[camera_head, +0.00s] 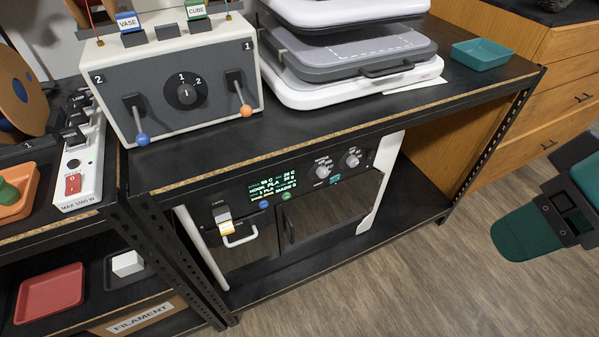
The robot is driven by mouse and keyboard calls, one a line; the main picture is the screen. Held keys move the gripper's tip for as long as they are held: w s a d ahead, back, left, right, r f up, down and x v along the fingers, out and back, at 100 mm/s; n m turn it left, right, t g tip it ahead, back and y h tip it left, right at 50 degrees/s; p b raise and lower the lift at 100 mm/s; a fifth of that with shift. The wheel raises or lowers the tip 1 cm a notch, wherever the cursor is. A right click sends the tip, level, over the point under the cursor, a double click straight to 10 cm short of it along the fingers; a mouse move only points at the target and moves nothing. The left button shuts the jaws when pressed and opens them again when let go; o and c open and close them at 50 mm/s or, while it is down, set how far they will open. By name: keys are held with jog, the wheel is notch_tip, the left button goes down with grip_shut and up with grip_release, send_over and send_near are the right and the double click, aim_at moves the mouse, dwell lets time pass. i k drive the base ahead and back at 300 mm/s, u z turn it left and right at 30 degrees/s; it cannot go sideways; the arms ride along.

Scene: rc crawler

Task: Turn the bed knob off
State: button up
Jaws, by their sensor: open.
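A 3D printer's black front panel (230,203) sits under the table top. Two grey round knobs are on its right half: a left knob (323,168) and a right knob (351,158). Their labels are too small to read, so I cannot tell which is the bed knob. A lit display (274,186) with green and white text is left of them; some text reads PLA. A teal and black part of my arm (545,222) shows at the right edge, over the floor and apart from the printer.
A grey control box (165,95) with two levers and a dial stands above on the black table (420,112). A black post (500,140) stands between printer and arm. Floor at right is clear.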

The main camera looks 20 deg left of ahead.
aim_at(352, 161)
jog(key=z, duration=0.5)
jog(key=k, duration=1.2)
jog(key=z, duration=0.75)
jog(key=i, duration=0.75)
jog(key=u, duration=0.75)
jog(key=i, duration=0.85)
jog(key=u, duration=0.75)
